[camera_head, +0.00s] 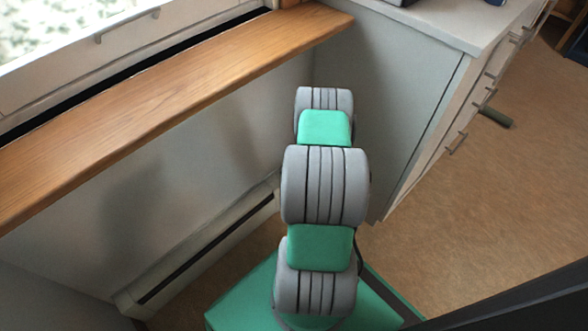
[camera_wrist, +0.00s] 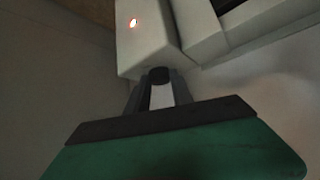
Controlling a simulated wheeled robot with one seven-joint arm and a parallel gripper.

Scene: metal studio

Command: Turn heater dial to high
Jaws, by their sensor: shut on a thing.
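The heater (camera_head: 205,250) is a long, low, pale unit along the foot of the wall under the window in the head view. Its pale boxy end (camera_wrist: 145,40), with a small lit red spot, fills the top middle of the wrist view. The small dark heater dial (camera_wrist: 158,74) sits at the lower edge of that end. My gripper (camera_wrist: 160,84) is at the dial, with its fingers shut on it. The dial's setting cannot be read. In the head view my arm hides the gripper and the dial.
A wooden sill (camera_head: 170,105) runs above the heater, below the window. A grey cabinet (camera_head: 390,85) with drawers stands to the right of my arm, close to it. The brown floor (camera_head: 480,200) is open at the right. A dark green roll-like object (camera_head: 495,117) lies by the drawers.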

